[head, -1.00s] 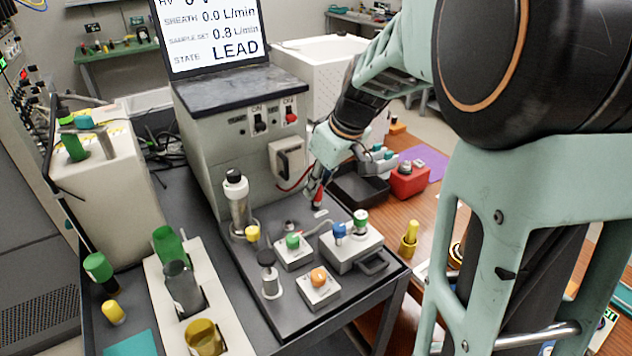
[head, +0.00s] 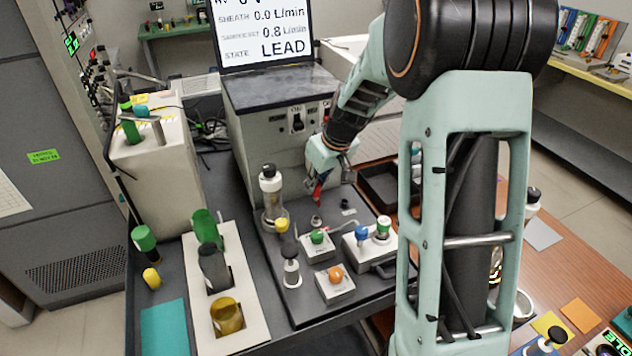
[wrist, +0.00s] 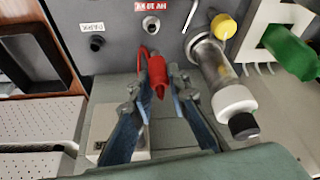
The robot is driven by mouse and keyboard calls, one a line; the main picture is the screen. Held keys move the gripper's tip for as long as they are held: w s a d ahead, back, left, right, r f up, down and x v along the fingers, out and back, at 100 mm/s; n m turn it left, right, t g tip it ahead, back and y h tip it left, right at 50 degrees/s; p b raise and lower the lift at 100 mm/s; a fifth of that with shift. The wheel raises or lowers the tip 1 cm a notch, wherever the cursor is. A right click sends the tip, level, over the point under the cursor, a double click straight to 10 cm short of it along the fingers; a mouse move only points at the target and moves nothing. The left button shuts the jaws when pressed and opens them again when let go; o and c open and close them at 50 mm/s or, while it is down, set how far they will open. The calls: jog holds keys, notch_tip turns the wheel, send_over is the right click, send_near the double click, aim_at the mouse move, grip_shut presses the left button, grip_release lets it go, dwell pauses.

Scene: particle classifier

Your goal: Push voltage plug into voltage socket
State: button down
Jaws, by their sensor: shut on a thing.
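The red voltage plug (head: 317,192) is held in my gripper (head: 319,180) above the grey deck in front of the cabinet. In the wrist view the red plug (wrist: 157,74) sits between the two fingers of my gripper (wrist: 157,85), pointing towards the deck. A small dark socket (wrist: 152,26) lies beside a red label, just beyond the plug. A second dark socket (wrist: 97,43) lies beside a white label to the left. On the deck in the head view, the nearer socket (head: 316,221) is just below the plug. I cannot tell whether the plug touches it.
A glass cylinder with a white cap (head: 270,200) stands close left of my gripper. Small boxes with green (head: 317,237), blue and orange knobs stand in front. A black tray (head: 380,185) is at the right. The cabinet (head: 265,140) stands behind.

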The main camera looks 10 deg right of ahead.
aim_at(319, 195)
jog(key=shift+f+b, duration=0.1)
jog(key=shift+b, duration=0.3)
notch_tip(319, 195, down, 6)
jog(key=b, duration=0.5)
jog(key=shift+r+b, duration=0.2)
jog(key=shift+b, duration=0.45)
dwell(1.5)
jog(key=shift+f, duration=0.15)
jog(key=shift+f+b, duration=0.35)
jog(key=shift+b, duration=0.1)
jog(key=shift+f+b, duration=1.05)
jog(key=c, duration=1.8)
grip_release()
jog(key=shift+o, duration=0.2)
